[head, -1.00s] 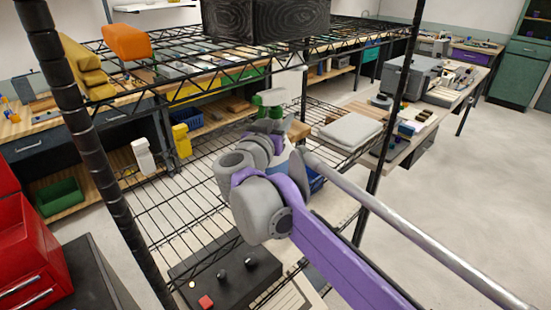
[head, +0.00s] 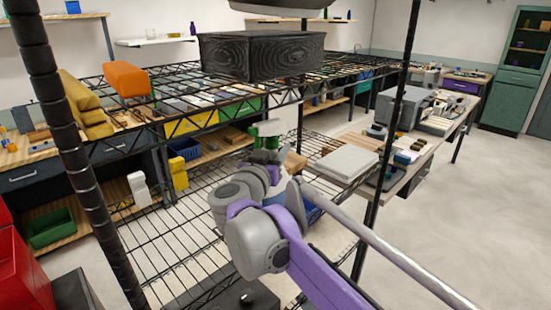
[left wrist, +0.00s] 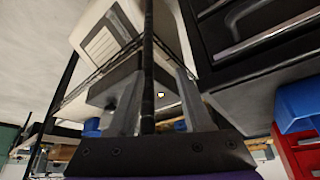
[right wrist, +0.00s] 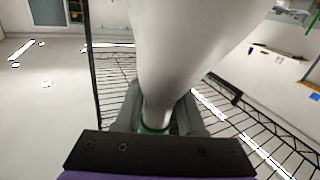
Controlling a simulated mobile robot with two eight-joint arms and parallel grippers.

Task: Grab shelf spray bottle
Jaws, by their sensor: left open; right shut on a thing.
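The spray bottle shows a green and white top (head: 268,128) in the head view, above my right gripper (head: 264,154) at the middle shelf. My right arm partly hides its lower part. In the right wrist view the white bottle body (right wrist: 185,45) fills the middle, with a green band low between the fingers. My right gripper (right wrist: 160,118) is shut on it. My left gripper (left wrist: 154,100) is outside the head view. In the left wrist view its fingers are open, with a dark rack post (left wrist: 148,70) showing between them.
The wire shelf (head: 165,240) surrounds my right arm, with black posts (head: 398,110) on both sides. A black box (head: 262,56) and an orange block (head: 127,79) sit on the upper shelf. A light board (head: 347,162) lies right of the bottle. Open floor (head: 470,210) is at right.

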